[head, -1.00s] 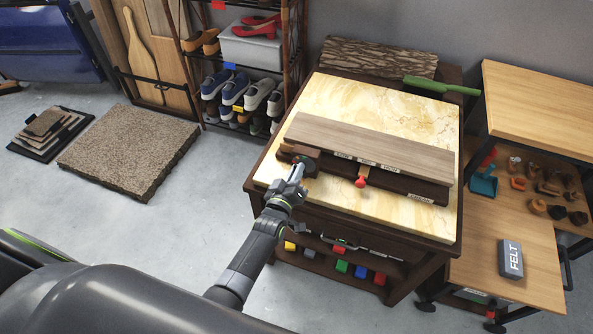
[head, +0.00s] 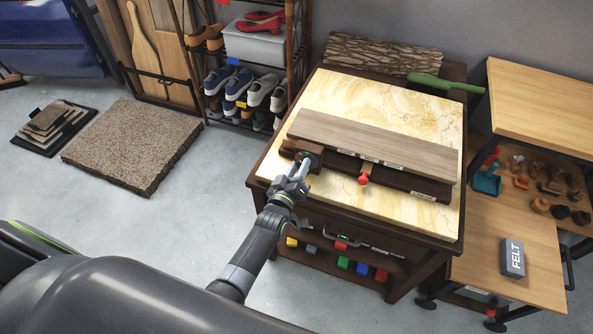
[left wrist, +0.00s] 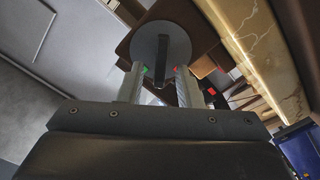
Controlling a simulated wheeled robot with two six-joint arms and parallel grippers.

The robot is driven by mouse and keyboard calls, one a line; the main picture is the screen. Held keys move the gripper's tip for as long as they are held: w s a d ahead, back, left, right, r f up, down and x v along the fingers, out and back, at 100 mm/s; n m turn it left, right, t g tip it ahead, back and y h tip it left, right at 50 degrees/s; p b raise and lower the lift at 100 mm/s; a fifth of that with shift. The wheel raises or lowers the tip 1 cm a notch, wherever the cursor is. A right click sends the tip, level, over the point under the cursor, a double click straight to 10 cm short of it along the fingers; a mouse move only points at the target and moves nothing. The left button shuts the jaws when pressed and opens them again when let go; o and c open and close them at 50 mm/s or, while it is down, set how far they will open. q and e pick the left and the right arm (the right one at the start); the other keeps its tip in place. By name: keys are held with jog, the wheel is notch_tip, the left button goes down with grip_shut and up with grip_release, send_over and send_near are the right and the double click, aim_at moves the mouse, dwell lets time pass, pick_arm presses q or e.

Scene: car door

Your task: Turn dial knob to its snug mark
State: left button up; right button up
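The dial knob (left wrist: 160,48) is a grey disc with a dark raised bar across it. It sits at the left end of a dark wooden fixture (head: 400,180) on a marble-topped cabinet, and in the head view it shows small and dark (head: 308,157). My left gripper (head: 301,168) is right at the dial. In the left wrist view its two fingers (left wrist: 160,74) stand apart, with the bar's lower end between them and visible gaps either side. Contact cannot be told. I cannot make out a snug mark. My right gripper is not in view.
A red-knobbed lever (head: 364,179) stands right of the dial, with small unreadable labels nearby. A grey-brown board (head: 375,143) covers the fixture's top. A green-handled tool (head: 440,84) lies behind. The marble top (head: 350,205) is bare in front.

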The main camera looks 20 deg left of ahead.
pick_arm(q)
jog(key=s+p, duration=0.1)
jog(key=s, duration=1.6)
jog(key=shift+s+a+p, duration=0.25)
jog(key=shift+a+p, duration=0.05)
jog(key=shift+p, duration=0.1)
jog(key=shift+f, duration=0.1)
jog(key=s+a+f+m+g, duration=0.1)
jog(key=s+a+f+g, duration=0.15)
jog(key=s+f, duration=0.4)
jog(key=s+a+f+m+g+y, duration=0.1)
jog(key=s+f+m+g, duration=0.2)
jog(key=f, duration=0.7)
jog(key=s+a+f+g, duration=0.2)
jog(key=s+f+g, duration=0.2)
jog(key=f, duration=0.4)
jog(key=s+a+f+m+g, duration=0.1)
jog(key=s+a+f+g, duration=0.1)
jog(key=s, duration=0.4)
jog(key=s+a+f+m+g, duration=0.1)
jog(key=s+a+f+g, duration=0.1)
jog(key=s, duration=0.5)
jog(key=s+a+f+m+g, duration=0.1)
jog(key=s+a+f+g, duration=0.1)
jog(key=s+f, duration=0.3)
jog(key=shift+s+f+g+y, duration=0.15)
jog(key=shift+s+g+y, duration=0.15)
jog(key=shift+s+g, duration=0.5)
jog(key=shift+a, duration=0.1)
